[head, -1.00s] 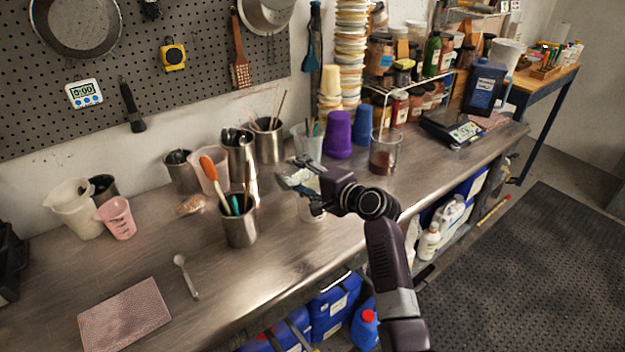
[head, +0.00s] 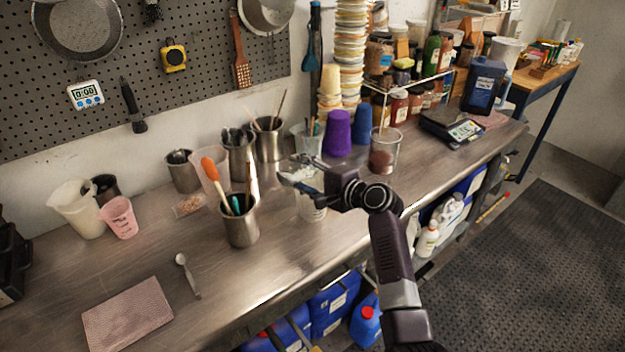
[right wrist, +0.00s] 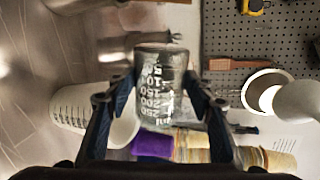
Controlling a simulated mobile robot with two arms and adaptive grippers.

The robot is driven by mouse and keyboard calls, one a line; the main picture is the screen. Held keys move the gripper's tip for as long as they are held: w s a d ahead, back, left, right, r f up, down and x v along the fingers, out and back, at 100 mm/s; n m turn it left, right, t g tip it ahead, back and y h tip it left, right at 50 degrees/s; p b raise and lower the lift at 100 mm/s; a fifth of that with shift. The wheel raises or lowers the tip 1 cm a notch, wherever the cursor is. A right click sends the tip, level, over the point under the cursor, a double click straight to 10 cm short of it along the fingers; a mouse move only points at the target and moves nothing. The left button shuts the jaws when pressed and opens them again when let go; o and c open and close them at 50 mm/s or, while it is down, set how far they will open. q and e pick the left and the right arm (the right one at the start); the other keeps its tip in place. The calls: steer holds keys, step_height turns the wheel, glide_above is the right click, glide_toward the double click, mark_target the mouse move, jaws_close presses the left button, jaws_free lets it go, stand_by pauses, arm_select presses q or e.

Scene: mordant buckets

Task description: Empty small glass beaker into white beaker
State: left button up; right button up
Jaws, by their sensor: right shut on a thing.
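The small glass beaker (right wrist: 158,88) is clear, with white graduation marks. It sits between the two fingers of my right gripper (right wrist: 156,98), which is shut on it. In the head view my right gripper (head: 300,178) is just above the white beaker (head: 311,208) on the steel bench, and hides part of its top. The white beaker also shows in the right wrist view (right wrist: 72,108), with its open mouth close to the held beaker. Whether anything is left in the glass beaker cannot be told. My left gripper is not in view.
A steel cup of utensils (head: 240,224) stands left of the white beaker. A purple cup (head: 338,134) and a glass beaker with reddish contents (head: 384,155) stand behind and to the right. The front left bench holds a spoon (head: 187,274) and a cloth (head: 126,317).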

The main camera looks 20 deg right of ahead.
steer(key=shift+w+d+r+m+y+p, duration=0.2)
steer(key=shift+d+r+m+y+p, duration=0.15)
steer(key=shift+m+p, duration=0.25)
steer(key=shift+w+d+r+m+y+p, duration=0.15)
steer(key=shift+d+r+m+y+p, duration=0.1)
steer(key=shift+d+m+p, duration=0.25)
stand_by(1.0)
steer(key=shift+w+d+r+m+y+p, duration=0.2)
steer(key=shift+d+m+p, duration=0.1)
steer(key=shift+m, duration=0.25)
steer(key=shift+w+d+r+m+y+p, duration=0.1)
steer(key=shift+d+m+y+p, duration=0.15)
steer(key=shift+m, duration=0.3)
stand_by(0.9)
